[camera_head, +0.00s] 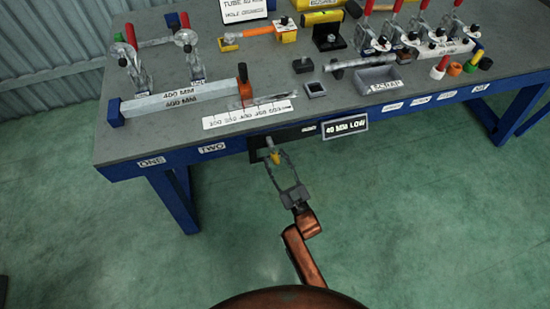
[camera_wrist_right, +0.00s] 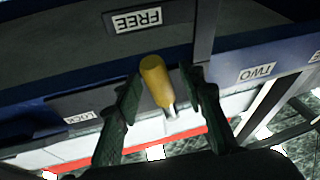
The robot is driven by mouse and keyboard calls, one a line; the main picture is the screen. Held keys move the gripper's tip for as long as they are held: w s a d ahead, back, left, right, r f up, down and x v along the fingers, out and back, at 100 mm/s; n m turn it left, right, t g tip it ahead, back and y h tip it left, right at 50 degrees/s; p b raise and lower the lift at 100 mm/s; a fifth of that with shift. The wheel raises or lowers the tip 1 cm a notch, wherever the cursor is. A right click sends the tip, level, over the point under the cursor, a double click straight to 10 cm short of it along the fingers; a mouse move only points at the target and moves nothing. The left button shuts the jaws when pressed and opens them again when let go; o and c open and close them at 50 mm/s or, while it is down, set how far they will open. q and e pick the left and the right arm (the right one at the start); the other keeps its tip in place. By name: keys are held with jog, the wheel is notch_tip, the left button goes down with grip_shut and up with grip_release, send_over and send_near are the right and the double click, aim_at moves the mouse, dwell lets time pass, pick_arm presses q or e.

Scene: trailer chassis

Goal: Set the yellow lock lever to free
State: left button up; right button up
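The yellow lock lever (camera_head: 275,157) sits at the front edge of the workbench, left of the "40 MM LOW" sign. In the right wrist view the yellow lever (camera_wrist_right: 156,82) shows a rounded grip on a short metal shaft. My right gripper (camera_head: 277,160) is open, with its fingers on either side of the lever. In the wrist view the right gripper (camera_wrist_right: 162,84) has its left finger close to the grip and a gap on the right; contact is unclear. A FREE label (camera_wrist_right: 138,19) and a LOCK label (camera_wrist_right: 80,117) show near the lever. My left gripper is not in view.
The grey workbench (camera_head: 190,145) has blue legs and carries clamps, a "400 MM" bar (camera_head: 180,98), a white scale (camera_head: 248,113) and a scrap tray (camera_head: 377,79). The "40 MM LOW" sign (camera_head: 345,126) hangs right of the lever. The green floor in front is clear.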

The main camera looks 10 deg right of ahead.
jog(key=v, duration=1.1)
jog(key=shift+s, duration=0.15)
